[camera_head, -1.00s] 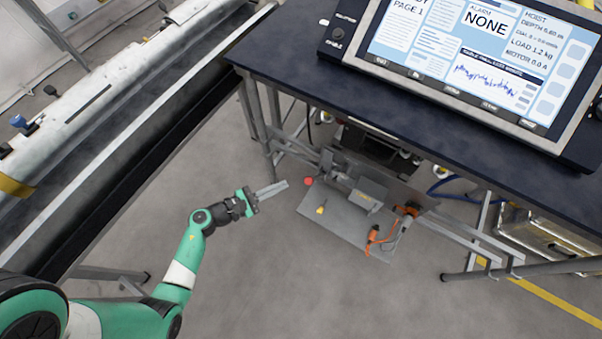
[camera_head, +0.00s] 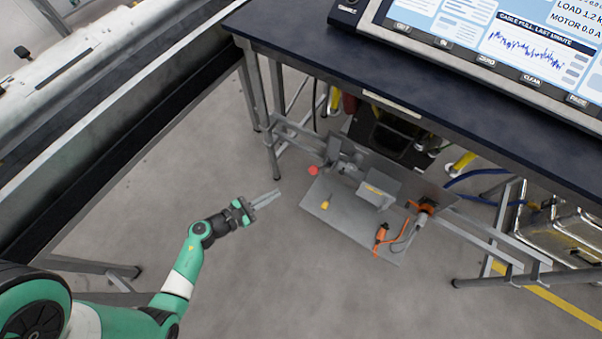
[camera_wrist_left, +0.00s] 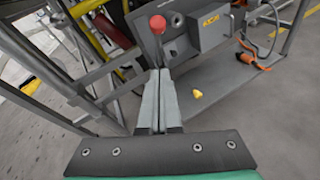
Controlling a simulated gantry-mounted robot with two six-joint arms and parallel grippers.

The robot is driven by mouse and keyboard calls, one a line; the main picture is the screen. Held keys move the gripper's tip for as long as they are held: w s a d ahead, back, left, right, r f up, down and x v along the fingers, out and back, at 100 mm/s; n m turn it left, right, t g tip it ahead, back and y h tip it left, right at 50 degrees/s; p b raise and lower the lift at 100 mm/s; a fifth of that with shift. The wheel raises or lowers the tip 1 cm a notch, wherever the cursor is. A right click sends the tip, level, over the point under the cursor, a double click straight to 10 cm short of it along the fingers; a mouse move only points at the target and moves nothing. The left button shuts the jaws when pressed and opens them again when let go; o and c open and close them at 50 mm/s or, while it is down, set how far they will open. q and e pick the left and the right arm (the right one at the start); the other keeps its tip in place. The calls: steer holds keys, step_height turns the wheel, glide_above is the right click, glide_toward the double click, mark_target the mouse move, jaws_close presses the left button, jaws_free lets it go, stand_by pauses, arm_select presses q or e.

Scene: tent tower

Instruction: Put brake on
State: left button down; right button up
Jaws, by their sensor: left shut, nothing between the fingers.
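A red ball knob (camera_head: 313,170) sits at the left end of the grey plate under the dark table. In the left wrist view the red knob (camera_wrist_left: 157,24) tops a short lever, above and beyond the fingertips. My left gripper (camera_head: 278,194) is shut and empty, to the left of the knob and lower in the head view, with a gap between them. In the left wrist view its fingers (camera_wrist_left: 157,75) lie together and point toward the lever. The lever's lower part is partly hidden behind the fingertips. My right gripper is in neither view.
The grey plate (camera_head: 340,222) carries a grey box (camera_head: 378,190), a small yellow piece (camera_head: 325,205) and an orange part (camera_head: 381,234) with a cable. Table legs and rails frame the space. The dark tabletop (camera_head: 330,62) with a screen overhangs it. Floor left of the plate is clear.

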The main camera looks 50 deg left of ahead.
arm_select(q)
steer(key=w+d+b, duration=0.1)
steer(key=w, duration=1)
steer(key=shift+f+b, duration=0.15)
steer(key=shift+b, duration=0.15)
steer(key=shift+s+d, duration=0.1)
